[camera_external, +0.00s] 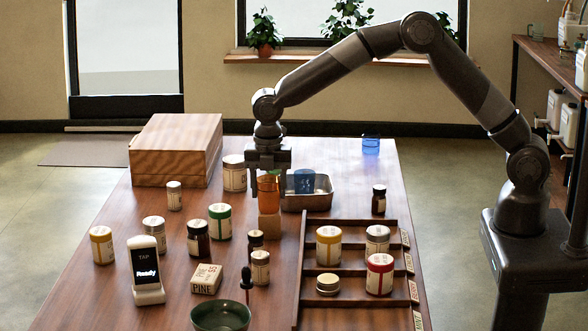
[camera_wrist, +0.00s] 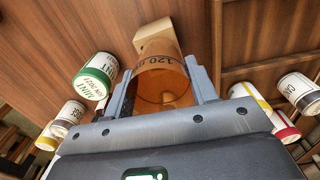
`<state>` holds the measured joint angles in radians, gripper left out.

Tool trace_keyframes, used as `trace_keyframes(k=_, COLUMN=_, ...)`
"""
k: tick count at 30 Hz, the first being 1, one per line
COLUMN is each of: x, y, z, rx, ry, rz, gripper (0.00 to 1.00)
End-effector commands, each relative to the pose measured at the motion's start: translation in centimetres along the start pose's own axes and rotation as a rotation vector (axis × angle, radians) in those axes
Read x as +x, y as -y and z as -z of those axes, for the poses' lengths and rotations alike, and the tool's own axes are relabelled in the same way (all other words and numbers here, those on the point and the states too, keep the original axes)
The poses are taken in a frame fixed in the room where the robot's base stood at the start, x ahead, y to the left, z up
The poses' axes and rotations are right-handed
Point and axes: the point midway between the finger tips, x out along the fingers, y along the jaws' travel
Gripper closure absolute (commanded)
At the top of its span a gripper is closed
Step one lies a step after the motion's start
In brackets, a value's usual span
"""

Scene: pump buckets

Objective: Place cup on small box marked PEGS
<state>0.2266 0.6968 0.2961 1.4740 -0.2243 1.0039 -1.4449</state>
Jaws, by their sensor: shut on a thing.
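My gripper (camera_external: 268,185) points down and is shut on an orange see-through cup (camera_external: 268,194), one finger on each side. In the wrist view the cup (camera_wrist: 160,82) sits between the fingers and shows "120" on its wall. A small light wooden box (camera_external: 269,227) stands directly below the cup; it also shows past the cup in the wrist view (camera_wrist: 155,38). The cup looks upright, its bottom at or just above the box top; I cannot tell whether they touch. No PEGS marking is readable on this box.
A metal tray (camera_external: 321,197) with a blue cup (camera_external: 304,181) stands close behind right. A divided wooden rack (camera_external: 345,257) with jars is at right. A box marked PINE (camera_external: 206,279), several jars and a green bowl (camera_external: 220,316) stand in front.

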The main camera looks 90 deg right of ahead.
Motion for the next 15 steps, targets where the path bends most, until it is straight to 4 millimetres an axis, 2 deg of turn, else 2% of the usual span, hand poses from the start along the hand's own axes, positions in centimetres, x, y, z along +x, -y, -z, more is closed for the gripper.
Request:
trace_keyframes(k=5, x=0.33, y=0.01, z=0.01, rx=0.000, ry=0.000, rz=0.001, gripper=0.70)
trace_keyframes(k=6, x=0.27, y=0.00, z=0.01, rx=0.000, ry=0.000, rz=0.000, gripper=0.45)
trace_keyframes(k=13, x=0.26, y=0.02, z=0.01, rx=0.000, ry=0.000, rz=0.001, gripper=0.26)
trace_keyframes(k=15, x=0.26, y=0.02, z=0.01, rx=0.000, ry=0.000, rz=0.001, gripper=0.26)
